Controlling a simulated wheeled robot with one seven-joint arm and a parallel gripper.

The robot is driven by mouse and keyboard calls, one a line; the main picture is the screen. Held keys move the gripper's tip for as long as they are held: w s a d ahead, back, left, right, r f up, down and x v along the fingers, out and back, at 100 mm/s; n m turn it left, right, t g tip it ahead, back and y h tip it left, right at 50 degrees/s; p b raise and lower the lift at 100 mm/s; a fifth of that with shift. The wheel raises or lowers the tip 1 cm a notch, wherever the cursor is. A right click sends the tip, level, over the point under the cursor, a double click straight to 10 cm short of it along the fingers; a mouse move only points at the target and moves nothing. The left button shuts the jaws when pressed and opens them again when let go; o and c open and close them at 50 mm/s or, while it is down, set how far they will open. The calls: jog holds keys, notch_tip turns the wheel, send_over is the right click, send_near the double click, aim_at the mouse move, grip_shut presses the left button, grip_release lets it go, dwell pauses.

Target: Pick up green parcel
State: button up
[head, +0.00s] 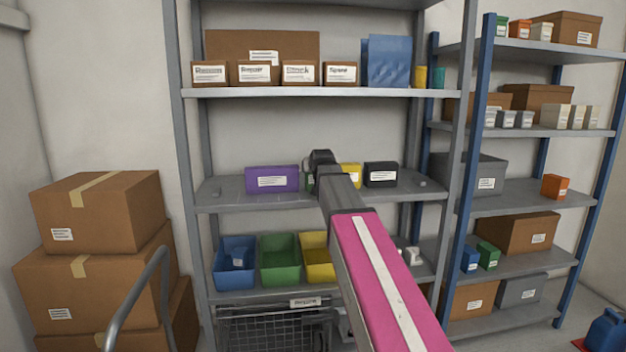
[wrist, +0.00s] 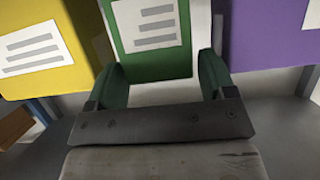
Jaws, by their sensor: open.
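The green parcel (wrist: 150,68) has a white label and stands between the yellow and purple parcels in the wrist view. In the head view only a green sliver (head: 310,183) of it shows behind my gripper (head: 322,160). My gripper also shows in the wrist view (wrist: 161,78), open, with one finger near each side edge of the green parcel. I cannot tell whether the fingers touch it or how far they reach along its sides.
On the same middle shelf (head: 225,196) stand a purple parcel (head: 272,179), a yellow parcel (head: 351,175) and a black parcel (head: 381,174). A shelf with boxes (head: 340,92) runs above. Open bins (head: 280,262) sit below. Stacked cartons (head: 95,212) stand at left.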

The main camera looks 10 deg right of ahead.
jog(key=x, duration=0.3)
jog(key=shift+s, duration=0.1)
jog(key=c, duration=0.8)
jog(key=shift+o, duration=0.2)
